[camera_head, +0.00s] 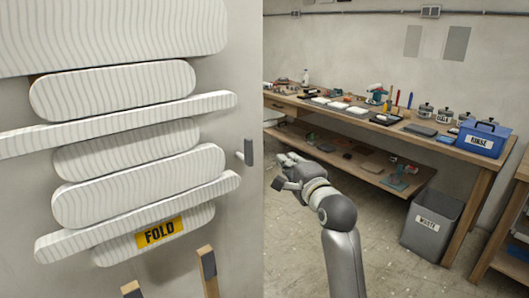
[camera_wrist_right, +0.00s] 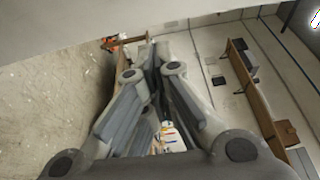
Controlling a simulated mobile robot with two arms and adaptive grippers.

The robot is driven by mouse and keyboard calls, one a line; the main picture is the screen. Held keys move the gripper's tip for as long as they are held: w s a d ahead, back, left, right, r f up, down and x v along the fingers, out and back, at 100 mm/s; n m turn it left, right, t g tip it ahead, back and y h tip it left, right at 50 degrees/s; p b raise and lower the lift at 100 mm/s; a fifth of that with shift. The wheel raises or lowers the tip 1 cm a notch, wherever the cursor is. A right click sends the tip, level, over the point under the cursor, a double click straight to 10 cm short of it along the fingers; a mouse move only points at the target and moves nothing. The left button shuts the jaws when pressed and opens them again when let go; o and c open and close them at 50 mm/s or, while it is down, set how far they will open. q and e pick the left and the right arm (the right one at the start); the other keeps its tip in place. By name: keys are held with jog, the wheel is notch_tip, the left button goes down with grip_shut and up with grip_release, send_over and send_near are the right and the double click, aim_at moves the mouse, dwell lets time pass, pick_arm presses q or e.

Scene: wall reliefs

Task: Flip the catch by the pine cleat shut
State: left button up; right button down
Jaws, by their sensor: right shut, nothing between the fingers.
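My right gripper (camera_head: 281,172) is in front of the wall relief's right edge in the camera_head view, apart from the wall and empty. In the right wrist view its fingers (camera_wrist_right: 152,62) meet, shut with nothing between them. A small dark catch-like piece on a light stub (camera_head: 248,152) stands out from the wall, left of and above the gripper. Two wooden pieces with dark ends, one (camera_head: 208,272) by the wall's foot and one (camera_head: 132,290) cut by the frame, show below. I cannot tell which is the pine cleat. My left gripper is not in view.
A workbench (camera_head: 430,133) with tools and a blue bin (camera_head: 482,138) stands behind at right. A grey waste bin (camera_head: 431,225) stands on the floor below.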

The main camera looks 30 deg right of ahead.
aim_at(249, 152)
jog(key=shift+w, duration=0.15)
jog(key=p+x, duration=0.2)
jog(key=x, duration=0.8)
jog(key=a, duration=0.1)
jog(key=a+p, duration=0.1)
jog(key=a, duration=0.2)
jog(key=shift+s+p, duration=0.3)
jog(key=shift+f, duration=0.1)
